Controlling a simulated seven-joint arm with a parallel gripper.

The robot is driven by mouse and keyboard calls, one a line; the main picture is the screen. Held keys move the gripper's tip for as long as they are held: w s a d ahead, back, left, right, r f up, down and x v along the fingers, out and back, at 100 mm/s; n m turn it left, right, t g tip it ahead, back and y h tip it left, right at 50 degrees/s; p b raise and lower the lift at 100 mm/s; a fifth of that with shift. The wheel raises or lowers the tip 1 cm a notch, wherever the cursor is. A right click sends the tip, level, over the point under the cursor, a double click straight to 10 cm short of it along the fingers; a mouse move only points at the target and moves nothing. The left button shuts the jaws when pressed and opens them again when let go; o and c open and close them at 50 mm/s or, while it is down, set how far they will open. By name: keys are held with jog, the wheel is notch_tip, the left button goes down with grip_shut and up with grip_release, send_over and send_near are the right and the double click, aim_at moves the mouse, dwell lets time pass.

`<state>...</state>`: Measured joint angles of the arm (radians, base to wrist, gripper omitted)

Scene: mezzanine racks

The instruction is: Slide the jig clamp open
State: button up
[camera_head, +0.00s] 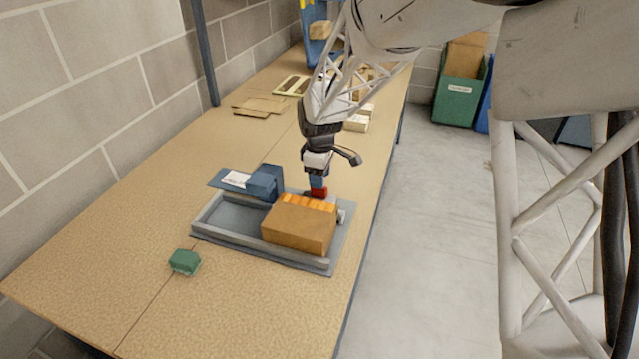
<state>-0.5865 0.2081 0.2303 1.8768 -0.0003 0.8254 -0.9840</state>
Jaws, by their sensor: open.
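A grey jig tray (213,229) with a raised rim sits on the workbench. A brown block (298,229) with an orange strip along its far top edge fills its right part. A blue piece (265,183) with a flat labelled plate stands at the tray's far side; which part is the jig clamp I cannot tell for sure. A small grey knob (341,215) shows at the tray's right end. My gripper (318,186) points down just behind the brown block, open. A red piece (319,194) shows at its tip; whether they touch I cannot tell. The fingertips are partly hidden.
A small green block (185,261) lies on the workbench (110,270) in front of the tray. Flat cardboard pieces (261,105) and small boxes (357,122) lie farther back. A block wall runs along the left. The bench's near left is clear.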

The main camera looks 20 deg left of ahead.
jog(key=shift+r, duration=1.95)
jog(key=shift+d+r, duration=0.3)
jog(key=shift+d, duration=0.2)
jog(key=s+d+r+m, duration=0.3)
jog(key=s+d+r, duration=0.1)
jog(key=d, duration=0.4)
jog(key=s+d+r+m+t, duration=0.1)
jog(key=s+d+r+m, duration=0.25)
jog(key=d, duration=0.55)
jog(key=s+d+r+m, duration=0.2)
jog(key=s+d+r, duration=0.2)
jog(key=d, duration=0.4)
jog(key=s+d+m, duration=0.5)
jog(key=s+d, duration=0.3)
jog(key=s, duration=0.2)
jog(key=s+d+m+t, duration=0.1)
jog(key=s+d+m, duration=0.3)
jog(key=s+d, duration=0.4)
jog(key=s, duration=0.3)
jog(key=shift+s+r+m+t, duration=0.15)
jog(key=shift+s+m+t, duration=0.1)
jog(key=shift+m+t, duration=0.1)
